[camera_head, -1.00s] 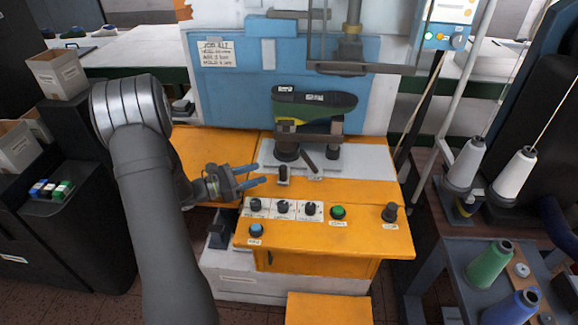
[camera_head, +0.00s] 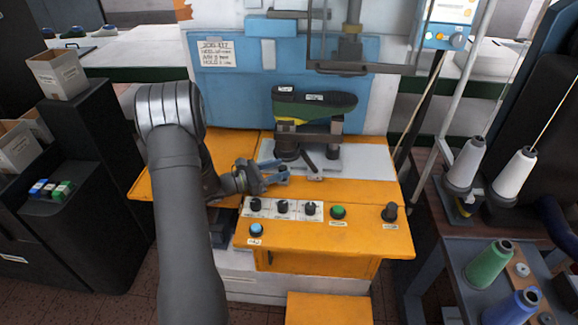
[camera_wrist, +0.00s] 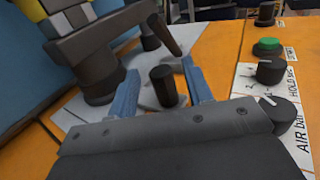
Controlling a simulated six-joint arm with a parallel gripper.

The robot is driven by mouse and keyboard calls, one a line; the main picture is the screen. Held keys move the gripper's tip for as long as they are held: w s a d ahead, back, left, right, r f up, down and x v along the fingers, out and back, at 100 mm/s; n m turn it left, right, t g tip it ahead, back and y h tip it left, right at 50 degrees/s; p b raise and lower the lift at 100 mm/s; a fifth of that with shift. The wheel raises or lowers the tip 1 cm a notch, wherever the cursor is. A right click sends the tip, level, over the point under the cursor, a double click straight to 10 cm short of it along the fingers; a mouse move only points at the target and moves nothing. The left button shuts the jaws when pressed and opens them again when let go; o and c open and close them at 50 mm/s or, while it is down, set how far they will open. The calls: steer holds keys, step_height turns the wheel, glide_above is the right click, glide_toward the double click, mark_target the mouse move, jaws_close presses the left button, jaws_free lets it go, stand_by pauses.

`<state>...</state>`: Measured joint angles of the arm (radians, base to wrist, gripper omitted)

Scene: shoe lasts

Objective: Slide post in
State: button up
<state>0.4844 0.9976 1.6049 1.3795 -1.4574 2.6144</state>
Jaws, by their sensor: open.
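A green and dark shoe last (camera_head: 315,103) with a yellow patch sits on a dark support over the light grey plate (camera_head: 375,160). My gripper (camera_head: 280,172) is low at the plate's front left edge. In the wrist view its blue fingers (camera_wrist: 162,80) are open, one on each side of a short dark upright post (camera_wrist: 162,88). Gaps show on both sides of the post, so I see no grip on it. The gripper hides the post in the head view. A tilted dark lever (camera_head: 309,162) stands just right of the fingers.
A thick round pillar (camera_wrist: 97,75) stands left of my fingers in the wrist view. The orange panel in front carries several black knobs (camera_head: 283,207), a green button (camera_head: 338,212) and a blue button (camera_head: 256,230). A press rod (camera_head: 350,45) hangs above the last.

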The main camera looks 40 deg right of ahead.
mark_target(289, 180)
steer(key=shift+x, duration=2.15)
steer(key=shift+c, duration=0.5)
